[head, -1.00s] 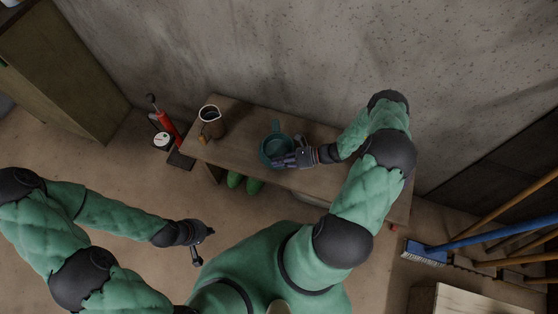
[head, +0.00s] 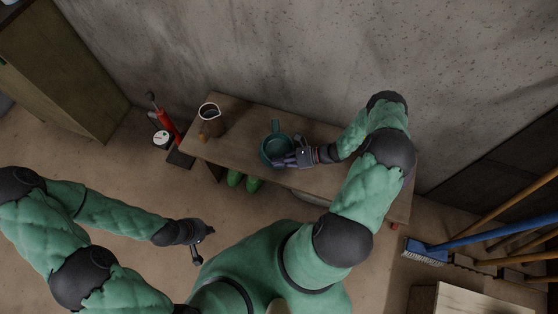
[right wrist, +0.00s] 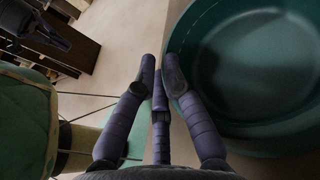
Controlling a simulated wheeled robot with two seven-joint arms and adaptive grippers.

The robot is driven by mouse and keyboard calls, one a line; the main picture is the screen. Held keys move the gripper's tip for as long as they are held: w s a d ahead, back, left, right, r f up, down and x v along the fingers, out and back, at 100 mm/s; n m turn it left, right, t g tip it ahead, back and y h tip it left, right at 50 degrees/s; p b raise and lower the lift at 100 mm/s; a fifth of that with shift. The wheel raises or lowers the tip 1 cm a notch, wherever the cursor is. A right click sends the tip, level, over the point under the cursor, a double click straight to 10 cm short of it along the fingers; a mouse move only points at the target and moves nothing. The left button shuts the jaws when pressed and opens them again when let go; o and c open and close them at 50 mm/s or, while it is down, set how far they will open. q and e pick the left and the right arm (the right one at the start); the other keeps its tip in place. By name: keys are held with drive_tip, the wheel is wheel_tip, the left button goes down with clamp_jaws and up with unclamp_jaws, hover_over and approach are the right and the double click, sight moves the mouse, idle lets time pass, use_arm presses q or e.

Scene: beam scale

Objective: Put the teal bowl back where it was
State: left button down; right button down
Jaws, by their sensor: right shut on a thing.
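In the right wrist view, the dark fingers (right wrist: 160,80) meet at the rim of the bowl (right wrist: 255,70), which looks empty; part of the bowl is out of frame. My left gripper (head: 203,246) is open and empty, away from the bench at the lower left.
The wooden bench (head: 235,128) stands along the concrete wall. A brown and white jug (head: 209,117) stands at its left end. Green shoes (head: 234,179) are by its front edge. A red item (head: 167,123) and a white can (head: 162,138) stand left. A blue broom (head: 425,251) is right.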

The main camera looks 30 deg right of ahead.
drive_tip(key=shift+f, duration=0.2)
drive_tip(key=c, duration=1.3)
unclamp_jaws()
drive_tip(key=shift+o, duration=0.2)
drive_tip(key=shift+v, duration=3.75)
